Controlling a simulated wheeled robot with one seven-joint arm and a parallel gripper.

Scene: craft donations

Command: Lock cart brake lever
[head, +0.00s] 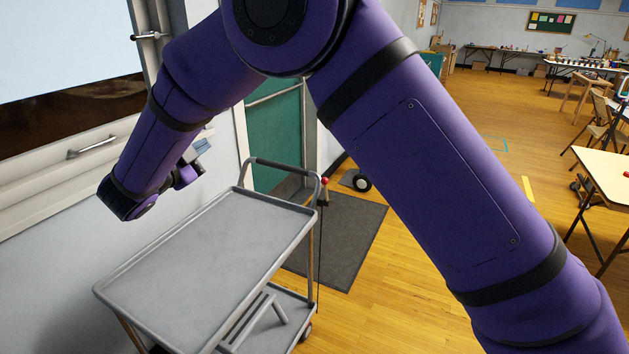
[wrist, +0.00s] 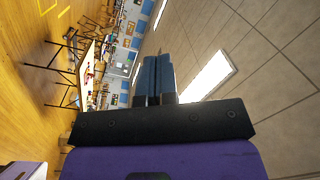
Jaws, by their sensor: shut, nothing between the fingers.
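The grey utility cart (head: 205,265) stands low in the head view, with an empty top tray, a lower shelf and a dark push handle at its far end. A small red knob (head: 325,181) shows by the right side of the handle, above a thin dark rod running down; it looks like the brake lever, but its setting cannot be told. My gripper (head: 202,146) is beyond the cart's left side near the wall, partly hidden by my wrist, and apart from the knob. In the wrist view its blue fingers (wrist: 156,60) are together and empty.
A dark floor mat (head: 345,245) lies right of the cart, with a wheeled item (head: 362,183) by the door (head: 275,135). A pale table (head: 608,170) and chairs stand at the right. The wooden floor between is mostly clear. My arm hides part of the room.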

